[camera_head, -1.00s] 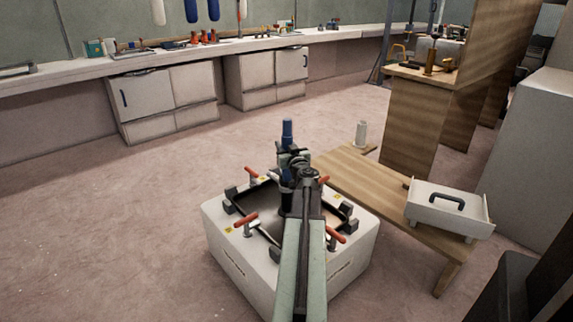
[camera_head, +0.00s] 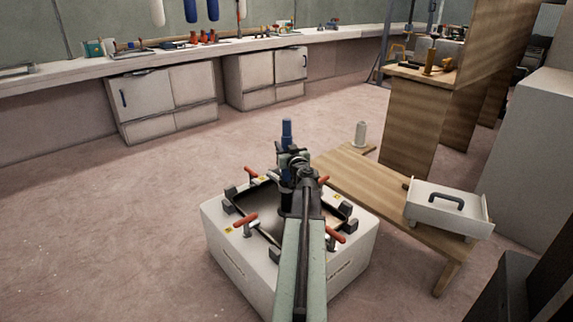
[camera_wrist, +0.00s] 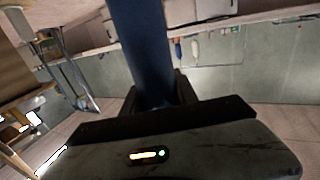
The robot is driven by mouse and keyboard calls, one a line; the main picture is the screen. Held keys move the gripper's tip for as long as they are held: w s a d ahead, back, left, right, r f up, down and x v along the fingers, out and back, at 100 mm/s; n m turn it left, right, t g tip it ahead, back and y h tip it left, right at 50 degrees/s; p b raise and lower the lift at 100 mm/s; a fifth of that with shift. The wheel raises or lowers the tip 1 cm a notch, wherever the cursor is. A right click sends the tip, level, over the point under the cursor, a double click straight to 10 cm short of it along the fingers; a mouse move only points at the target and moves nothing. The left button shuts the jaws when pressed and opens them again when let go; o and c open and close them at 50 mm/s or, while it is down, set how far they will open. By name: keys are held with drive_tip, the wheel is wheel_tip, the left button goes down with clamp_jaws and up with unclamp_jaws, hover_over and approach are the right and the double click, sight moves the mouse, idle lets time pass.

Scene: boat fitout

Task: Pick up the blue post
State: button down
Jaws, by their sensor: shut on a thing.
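The blue post (camera_head: 287,130) stands upright above my gripper (camera_head: 291,160) in the head view, over the far side of the white box-shaped unit. In the wrist view the dark blue post (camera_wrist: 143,45) rises from between the dark jaws of my gripper (camera_wrist: 158,100), which are shut on it. Its lower end is hidden by the gripper. My arm covers part of the unit below.
The white unit (camera_head: 232,268) has several red-handled clamps around its dark top opening. A wooden bench (camera_head: 425,232) to the right holds a white tray with a handle (camera_head: 440,218) and a pale spool-like item (camera_head: 360,133). Open floor lies to the left.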

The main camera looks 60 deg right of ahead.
drive_tip(key=shift+r, duration=0.1)
idle(0.4)
wheel_tip(320, 180, up, 18)
drive_tip(key=p, duration=1.8)
